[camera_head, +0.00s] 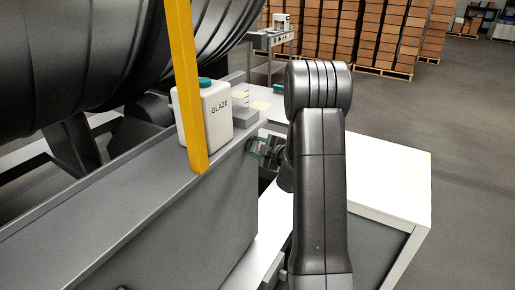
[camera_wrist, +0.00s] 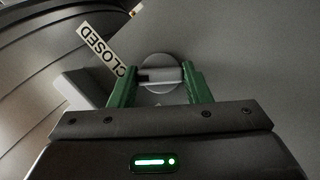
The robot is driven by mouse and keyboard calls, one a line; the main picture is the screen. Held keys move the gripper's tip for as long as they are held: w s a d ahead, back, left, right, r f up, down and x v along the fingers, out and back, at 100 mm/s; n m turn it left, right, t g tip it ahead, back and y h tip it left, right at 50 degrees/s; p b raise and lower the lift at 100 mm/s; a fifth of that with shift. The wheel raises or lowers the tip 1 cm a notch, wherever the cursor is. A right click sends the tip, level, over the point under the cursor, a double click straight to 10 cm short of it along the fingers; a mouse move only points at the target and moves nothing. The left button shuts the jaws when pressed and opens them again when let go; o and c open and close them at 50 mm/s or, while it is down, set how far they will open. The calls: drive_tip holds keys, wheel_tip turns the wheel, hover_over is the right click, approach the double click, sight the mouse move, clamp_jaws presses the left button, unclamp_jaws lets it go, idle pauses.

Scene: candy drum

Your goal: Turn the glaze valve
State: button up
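The glaze valve (camera_wrist: 160,73) shows in the wrist view as a round grey disc with a lighter bar across it, on a grey panel. My gripper (camera_wrist: 160,80) has one green finger at each end of this bar; both fingers appear to touch it, so it looks shut on the handle. A white label (camera_wrist: 98,48) reading CLOSED lies tilted at the upper left of the valve. In the head view my gripper (camera_head: 267,153) reaches the end face of the grey bench, and its fingers hide much of the valve. A white GLAZE bottle (camera_head: 215,113) with a teal cap stands above.
A large dark ribbed drum (camera_head: 75,60) fills the upper left. A yellow post (camera_head: 185,85) stands in front of the bottle. A grey bench (camera_head: 110,205) runs along the left, and a white-topped table (camera_head: 385,180) lies at the right. Stacked boxes (camera_head: 380,35) stand far behind, with open floor between.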

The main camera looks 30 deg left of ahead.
drive_tip(key=shift+c, duration=0.6)
drive_tip(key=shift+m+g+p, duration=0.3)
drive_tip(key=shift+m+p, duration=0.1)
drive_tip(key=shift+m, duration=0.3)
drive_tip(key=o, duration=1)
drive_tip(key=v, duration=0.4)
drive_tip(key=b+v, duration=0.1)
drive_tip(key=v, duration=0.4)
drive_tip(key=b+v, duration=0.1)
drive_tip(key=v, duration=0.4)
drive_tip(key=shift+a+r, duration=0.1)
drive_tip(key=shift+r, duration=0.15)
